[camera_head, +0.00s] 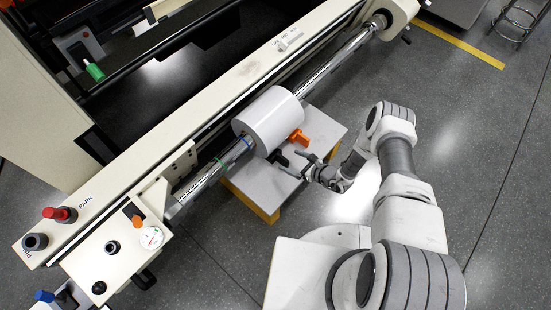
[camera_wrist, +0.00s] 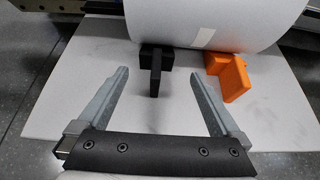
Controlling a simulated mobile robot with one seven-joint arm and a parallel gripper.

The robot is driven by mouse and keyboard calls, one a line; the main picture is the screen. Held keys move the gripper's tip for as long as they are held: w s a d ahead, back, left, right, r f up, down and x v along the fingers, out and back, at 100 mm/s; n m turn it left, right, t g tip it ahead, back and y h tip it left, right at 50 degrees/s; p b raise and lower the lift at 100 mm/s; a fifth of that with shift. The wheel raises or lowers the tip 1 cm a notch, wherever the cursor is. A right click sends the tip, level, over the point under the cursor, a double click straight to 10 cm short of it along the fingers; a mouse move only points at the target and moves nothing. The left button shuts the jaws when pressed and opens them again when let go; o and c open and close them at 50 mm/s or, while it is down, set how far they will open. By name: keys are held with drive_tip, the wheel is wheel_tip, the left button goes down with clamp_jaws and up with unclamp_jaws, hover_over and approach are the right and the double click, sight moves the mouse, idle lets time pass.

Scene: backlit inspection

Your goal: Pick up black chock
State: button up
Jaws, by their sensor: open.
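The black chock (camera_wrist: 155,68) sits on the white-topped stand, against the lower side of the white roll. In the wrist view it lies between and beyond the two grey fingers of my gripper (camera_wrist: 160,88), nearer the left finger. My gripper is open and empty, and I see no contact with the chock. In the head view the black chock (camera_head: 279,158) shows just left of my gripper (camera_head: 299,165). An orange chock (camera_wrist: 229,78) stands to the right of the black one, also by the roll; it shows in the head view too (camera_head: 299,137).
The white roll (camera_head: 270,118) sits on a metal shaft (camera_head: 328,68) along the cream machine frame, above the stand (camera_head: 250,187). The stand top (camera_wrist: 75,110) is bare around the chocks. Open grey floor lies to the right. A yellow line (camera_head: 460,43) crosses it.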

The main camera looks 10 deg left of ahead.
sight(275, 153)
drive_tip(key=b+x, duration=0.1)
drive_tip(key=x, duration=0.3)
drive_tip(key=b+x, duration=0.1)
drive_tip(key=x, duration=0.1)
drive_tip(key=b+x, duration=0.1)
drive_tip(key=x, duration=0.1)
drive_tip(key=shift+s+a, duration=0.15)
drive_tip(key=shift+a, duration=0.15)
drive_tip(key=shift+w+a+b, duration=0.3)
drive_tip(key=shift+a+b, duration=0.05)
drive_tip(key=shift+a, duration=0.05)
drive_tip(key=shift+r, duration=0.1)
drive_tip(key=c, duration=1.4)
drive_tip(key=shift+w, duration=0.1)
